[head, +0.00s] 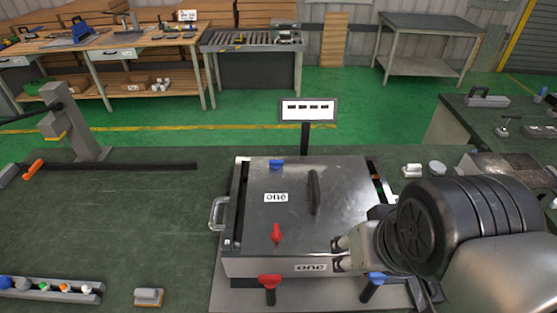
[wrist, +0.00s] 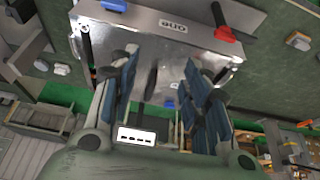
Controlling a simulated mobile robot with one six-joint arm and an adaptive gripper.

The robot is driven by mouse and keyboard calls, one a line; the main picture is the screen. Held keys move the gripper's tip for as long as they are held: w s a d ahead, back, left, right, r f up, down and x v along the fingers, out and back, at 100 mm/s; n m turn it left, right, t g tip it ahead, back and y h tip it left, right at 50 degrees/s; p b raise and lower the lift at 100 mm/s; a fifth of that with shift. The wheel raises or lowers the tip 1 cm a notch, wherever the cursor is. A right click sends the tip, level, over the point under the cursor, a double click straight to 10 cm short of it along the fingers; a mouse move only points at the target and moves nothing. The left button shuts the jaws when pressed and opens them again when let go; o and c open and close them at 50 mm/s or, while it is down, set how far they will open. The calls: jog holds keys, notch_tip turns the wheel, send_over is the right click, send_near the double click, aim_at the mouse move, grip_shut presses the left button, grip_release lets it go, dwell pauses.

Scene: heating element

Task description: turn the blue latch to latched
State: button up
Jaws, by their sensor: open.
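A metal box (head: 250,205) with a closed lid stands on the bench. A blue-topped lever (head: 374,279) is at its front right, its dark stem slanting down and left. It also shows at the top left of the wrist view (wrist: 113,5). A second blue piece (head: 276,164) sits at the lid's back edge. I cannot tell which blue part is the latch, or whether it is latched. My gripper (head: 338,255) is open and empty at the box's front right, above and left of the blue lever. Its spread fingers (wrist: 160,65) frame the lid in the wrist view.
A red lever (head: 270,282) is at the front, and a red piece (head: 276,234) is on the lid. A black handle (head: 313,192) rises from the lid. A sign (head: 308,110) stands behind. The bench (head: 130,220) left of the box is mostly clear.

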jog(key=o, duration=0.3)
jog(key=w+r, duration=0.1)
jog(key=w, duration=0.2)
jog(key=w+r+p, duration=0.1)
jog(key=w, duration=0.2)
jog(key=w+a+r, duration=0.1)
jog(key=w+r, duration=0.1)
jog(key=w, duration=0.1)
jog(key=shift+w+a+r+p, duration=0.1)
jog(key=shift+w+p, duration=0.2)
jog(key=shift+p, duration=0.1)
jog(key=p, duration=0.5)
send_over(276, 161)
jog(key=s, duration=0.7)
notch_tip(276, 161, down, 8)
jog(key=b+x, duration=0.2)
jog(key=x, duration=1.5)
jog(key=shift+c, duration=0.3)
jog(key=c, duration=1)
